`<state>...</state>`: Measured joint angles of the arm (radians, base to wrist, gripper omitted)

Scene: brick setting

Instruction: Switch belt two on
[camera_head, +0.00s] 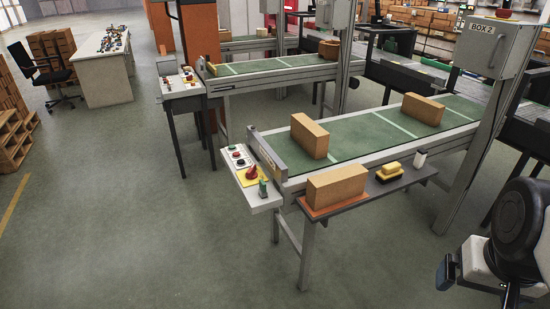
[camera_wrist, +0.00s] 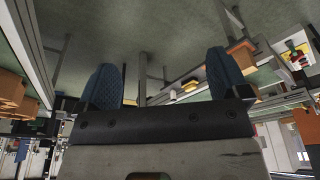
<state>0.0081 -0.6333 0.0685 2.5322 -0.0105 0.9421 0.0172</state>
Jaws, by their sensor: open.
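The near belt (camera_head: 350,135) is green and carries two tan bricks. A grey box marked "BOX 2" (camera_head: 490,45) is on the post by this belt. At the belt's left end is a white control panel (camera_head: 262,204) with a red switch (camera_head: 251,172) on a yellow plate, several small buttons and a small green item. The panel also appears at the upper right of the wrist view, with its red and yellow part (camera_wrist: 297,52). My gripper (camera_wrist: 163,78) is open and empty, with two blue pads apart. In the head view it is at the lower right, far from the panel.
A side shelf along the near belt holds a brick (camera_head: 337,188), a yellow-and-black item (camera_head: 390,171) and a white cup (camera_head: 420,159). A second belt (camera_head: 270,67) with its own panel (camera_head: 181,83) stands behind. The floor at front left is clear.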

